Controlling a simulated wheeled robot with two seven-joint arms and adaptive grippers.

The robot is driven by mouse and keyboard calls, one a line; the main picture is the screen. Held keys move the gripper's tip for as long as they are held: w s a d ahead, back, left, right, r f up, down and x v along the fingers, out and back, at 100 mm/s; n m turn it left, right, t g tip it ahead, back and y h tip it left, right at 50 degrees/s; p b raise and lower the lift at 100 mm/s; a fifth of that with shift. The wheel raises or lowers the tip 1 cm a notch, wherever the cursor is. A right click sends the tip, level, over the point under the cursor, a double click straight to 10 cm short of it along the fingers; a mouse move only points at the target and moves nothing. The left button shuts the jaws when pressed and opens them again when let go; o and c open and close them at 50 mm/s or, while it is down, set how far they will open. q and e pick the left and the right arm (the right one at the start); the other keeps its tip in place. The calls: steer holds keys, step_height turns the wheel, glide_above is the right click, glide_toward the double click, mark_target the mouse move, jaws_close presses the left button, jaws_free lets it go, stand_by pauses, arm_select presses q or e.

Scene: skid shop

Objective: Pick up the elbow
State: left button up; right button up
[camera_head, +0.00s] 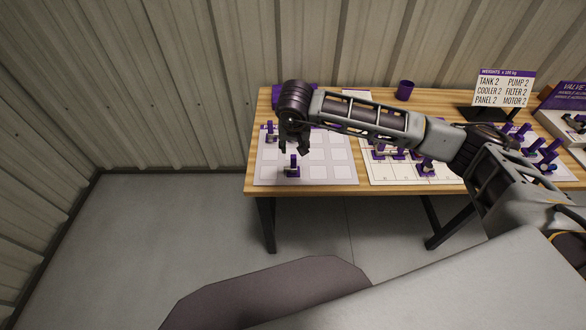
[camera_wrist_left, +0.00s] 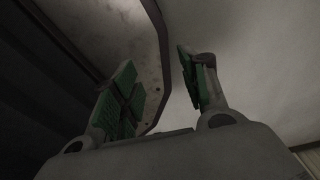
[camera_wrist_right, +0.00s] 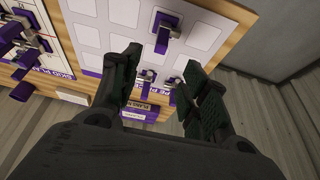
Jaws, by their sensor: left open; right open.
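Several purple-handled metal pieces stand on the left white sheet, and I cannot tell for sure which is the elbow. One piece (camera_head: 292,168) stands near the sheet's front edge; it also shows in the right wrist view (camera_wrist_right: 166,30). Another (camera_head: 270,132) stands at the sheet's far left. Two small pieces show between the fingers in the right wrist view, one (camera_wrist_right: 147,77) beside the other (camera_wrist_right: 172,83). My right gripper (camera_head: 296,148) is open and empty, pointing down above this sheet. My left gripper (camera_wrist_left: 155,62) is open and empty, outside the head view.
The left sheet (camera_head: 318,172) lies on a wooden table (camera_head: 350,187). A second sheet with several purple pieces lies right of it. A purple cup (camera_head: 404,90) and a weights sign (camera_head: 502,88) stand behind. A purple box (camera_wrist_right: 140,110) is near the back edge.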

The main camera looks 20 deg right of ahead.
steer(key=b, duration=0.2)
glide_above(294, 157)
steer(key=s, duration=0.2)
steer(key=shift+f, duration=2.5)
steer(key=shift+w+a+f+b, duration=0.15)
steer(key=shift+f+b, duration=0.2)
steer(key=shift+f, duration=0.2)
steer(key=shift+w+a+f+b, duration=0.1)
steer(key=shift+a+f+b, duration=0.05)
steer(key=shift+f+b, duration=0.3)
steer(key=shift+w+f, duration=0.15)
steer(key=shift+f, duration=0.3)
arm_select(q)
steer(key=a+f, duration=0.1)
steer(key=f, duration=0.1)
steer(key=w+a+f, duration=0.1)
steer(key=a, duration=0.1)
steer(key=shift+w+a+f, duration=0.1)
steer(key=shift+f, duration=0.25)
arm_select(e)
steer(key=shift+d, duration=0.1)
